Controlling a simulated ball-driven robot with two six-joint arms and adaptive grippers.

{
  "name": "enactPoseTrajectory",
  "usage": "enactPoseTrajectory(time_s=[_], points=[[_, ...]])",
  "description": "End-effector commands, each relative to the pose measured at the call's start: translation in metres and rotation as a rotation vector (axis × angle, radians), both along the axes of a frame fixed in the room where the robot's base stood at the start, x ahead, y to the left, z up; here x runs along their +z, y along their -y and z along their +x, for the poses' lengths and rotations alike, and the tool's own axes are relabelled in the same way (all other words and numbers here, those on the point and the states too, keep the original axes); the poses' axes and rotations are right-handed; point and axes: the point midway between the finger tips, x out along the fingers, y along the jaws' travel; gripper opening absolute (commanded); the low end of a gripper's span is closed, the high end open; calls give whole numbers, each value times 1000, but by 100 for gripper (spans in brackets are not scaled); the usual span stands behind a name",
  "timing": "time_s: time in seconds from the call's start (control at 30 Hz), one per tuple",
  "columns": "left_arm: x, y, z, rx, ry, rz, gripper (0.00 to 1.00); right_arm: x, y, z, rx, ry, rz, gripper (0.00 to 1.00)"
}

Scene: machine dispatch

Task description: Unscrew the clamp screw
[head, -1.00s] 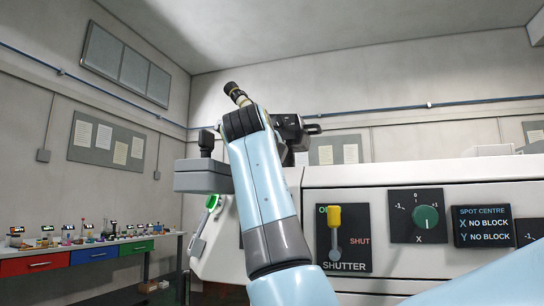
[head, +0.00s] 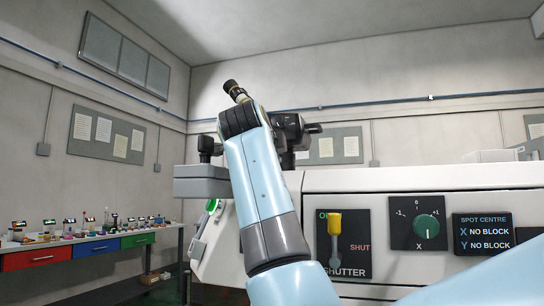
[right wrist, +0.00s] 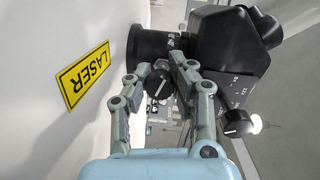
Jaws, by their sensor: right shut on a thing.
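In the right wrist view, a black knob (right wrist: 159,80) with a white line, which looks like the clamp screw, sits below a black collar (right wrist: 148,45) on a white machine wall. My right gripper (right wrist: 158,72) has its grey jointed fingers on both sides of this knob and is shut on it. In the head view my right arm (head: 262,185) reaches up from the bottom centre in front of the machine. Its fingers and the knob are hidden there. My left gripper is in neither view.
A black housing (right wrist: 225,45) with a second knob (right wrist: 237,122) is close beside the right fingers. A yellow LASER label (right wrist: 84,73) is on the wall. A bench (head: 95,250) stands far left.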

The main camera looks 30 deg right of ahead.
Motion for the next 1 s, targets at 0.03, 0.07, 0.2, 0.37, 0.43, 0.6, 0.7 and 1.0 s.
enactPoseTrajectory(time_s=[0.03,0.07,0.2,0.37,0.43,0.6,0.7,1.0], points=[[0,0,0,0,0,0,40,-1,0,0,-1,-6,-2,0],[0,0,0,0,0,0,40,-2,0,0,-1,-7,-2,0],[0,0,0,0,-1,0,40,-2,0,0,-1,-8,-3,0],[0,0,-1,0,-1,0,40,-2,0,0,-1,-7,-2,0],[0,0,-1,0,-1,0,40,-2,0,0,-1,-6,-3,28],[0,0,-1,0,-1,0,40,-1,0,0,-1,-5,-3,34],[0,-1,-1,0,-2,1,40,-1,0,0,-1,-3,-2,34],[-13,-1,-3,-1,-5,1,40,-4,0,0,0,138,123,34]])
